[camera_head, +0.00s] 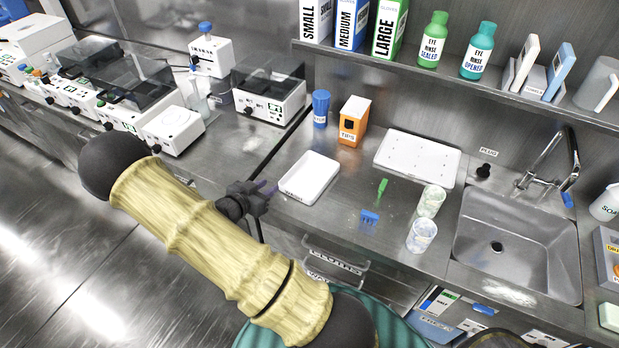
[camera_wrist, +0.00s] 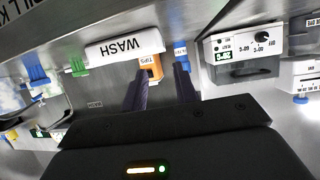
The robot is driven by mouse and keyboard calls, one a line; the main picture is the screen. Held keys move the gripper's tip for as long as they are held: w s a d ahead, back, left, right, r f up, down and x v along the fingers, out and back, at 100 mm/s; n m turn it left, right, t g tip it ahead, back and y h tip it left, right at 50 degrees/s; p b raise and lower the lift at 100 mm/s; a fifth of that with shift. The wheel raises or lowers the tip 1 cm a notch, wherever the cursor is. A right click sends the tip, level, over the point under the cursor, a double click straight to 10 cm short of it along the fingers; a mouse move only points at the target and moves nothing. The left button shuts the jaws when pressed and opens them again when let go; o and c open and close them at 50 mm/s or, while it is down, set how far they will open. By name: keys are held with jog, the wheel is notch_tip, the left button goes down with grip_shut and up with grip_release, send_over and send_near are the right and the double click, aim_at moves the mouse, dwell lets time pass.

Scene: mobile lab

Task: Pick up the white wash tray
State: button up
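The white wash tray (camera_head: 310,177) is a small, shallow, white tray lying flat on the steel counter. In the wrist view, which looks upside down, its front wall (camera_wrist: 108,50) bears the word WASH. My gripper (camera_head: 270,188) is just left of the tray at the counter's front edge in the head view. Its two dark purple fingers (camera_wrist: 162,72) are apart with nothing between them. The tray's right end in the wrist view lies near the fingertips. I cannot tell whether a finger touches it.
A blue bottle (camera_head: 320,108) and an orange tips box (camera_head: 354,120) stand behind the tray. A white board (camera_head: 417,158), green and blue small items, two cups (camera_head: 422,235) and a sink (camera_head: 515,240) lie to the right. White instruments (camera_head: 268,100) stand to the left.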

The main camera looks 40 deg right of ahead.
jog(key=x, duration=0.5)
jog(key=shift+d+f, duration=0.15)
jog(key=shift+d, duration=0.25)
jog(key=shift+w+d+p, duration=0.2)
jog(key=shift+d+p, duration=0.25)
jog(key=p+x, duration=0.1)
jog(key=x, duration=0.3)
jog(key=shift+w+d, duration=0.15)
jog(key=shift+w, duration=0.1)
grip_shut()
